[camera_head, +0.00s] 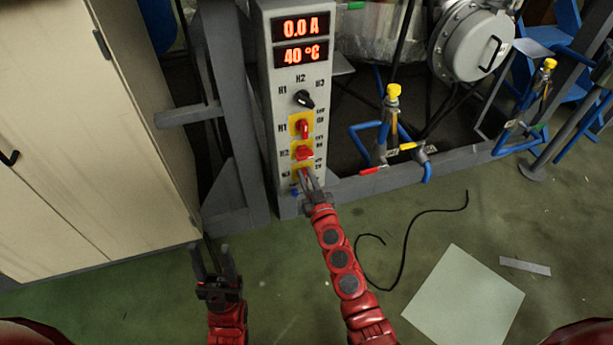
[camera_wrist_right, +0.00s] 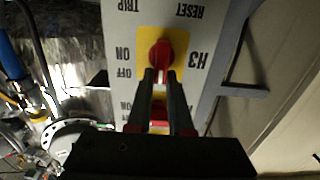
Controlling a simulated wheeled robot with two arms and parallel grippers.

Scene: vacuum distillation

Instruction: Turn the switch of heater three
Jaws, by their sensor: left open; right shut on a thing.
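The grey control panel (camera_head: 285,95) stands upright with red switches on yellow plates down its front. The heater three switch, labelled H3, is the lowest; its red knob (camera_wrist_right: 160,55) shows clearly in the wrist view, which sees the panel upside down. In the head view its yellow plate (camera_head: 303,171) is partly hidden by my right gripper. My right gripper (camera_head: 311,184) is shut on the H3 knob, its two fingers (camera_wrist_right: 161,76) on either side of the handle. The H2 switch (camera_head: 303,153) is just above. My left gripper (camera_head: 212,255) is open and empty, low and left of the panel.
The panel displays (camera_head: 301,41) read 0.0 A and 40 °C. A beige cabinet (camera_head: 90,150) stands at the left. Blue pipes and yellow-capped valves (camera_head: 393,91) are to the right. A black cable (camera_head: 405,240) and a pale sheet (camera_head: 465,300) lie on the green floor.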

